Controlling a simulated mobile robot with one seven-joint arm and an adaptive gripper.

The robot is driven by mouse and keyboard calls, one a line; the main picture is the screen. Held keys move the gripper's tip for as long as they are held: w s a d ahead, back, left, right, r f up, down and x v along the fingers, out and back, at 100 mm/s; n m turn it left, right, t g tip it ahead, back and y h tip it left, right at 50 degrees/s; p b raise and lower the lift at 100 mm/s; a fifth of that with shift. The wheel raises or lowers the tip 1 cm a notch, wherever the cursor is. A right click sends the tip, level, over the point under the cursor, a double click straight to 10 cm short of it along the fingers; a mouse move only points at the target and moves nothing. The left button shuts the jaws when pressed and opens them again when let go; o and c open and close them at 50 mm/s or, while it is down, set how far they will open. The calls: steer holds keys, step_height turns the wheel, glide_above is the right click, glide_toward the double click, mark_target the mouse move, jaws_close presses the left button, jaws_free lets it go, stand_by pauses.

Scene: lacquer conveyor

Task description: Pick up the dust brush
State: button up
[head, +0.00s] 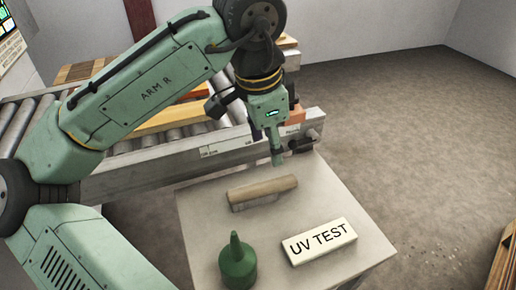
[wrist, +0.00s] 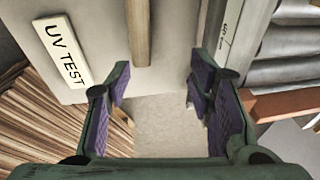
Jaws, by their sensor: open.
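The dust brush (head: 262,193) lies on the small light table, with a long wooden handle on top and a paler part below its left end. In the wrist view, part of the brush (wrist: 139,30) shows at the top, beyond the fingertips. My gripper (head: 278,158) hangs above the back edge of the table, behind the brush and apart from it. In the wrist view, my gripper (wrist: 160,86) has its purple-padded fingers spread wide, with nothing held between them.
A white UV TEST block (head: 319,242) and a green bottle with a pointed nozzle (head: 237,265) stand nearer on the table (head: 200,216). The roller conveyor (head: 120,181), carrying wooden boards (head: 165,120), runs behind. Floor at right is mostly open.

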mark_target(256, 188)
steer(key=shift+s+a+f+g+y, duration=0.35)
steer(key=shift+s+a+g, duration=0.15)
steer(key=shift+s+a, duration=0.15)
steer(key=shift+s+a+f+g+y, duration=0.2)
steer(key=shift+s+a+g+y, duration=0.15)
steer(key=shift+s+a+g, duration=0.2)
step_height(256, 188, down, 5)
steer(key=shift+s+a+r, duration=0.1)
step_height(256, 188, down, 6)
steer(key=shift+r+p, duration=0.15)
steer(key=shift+p, duration=0.35)
jaws_close()
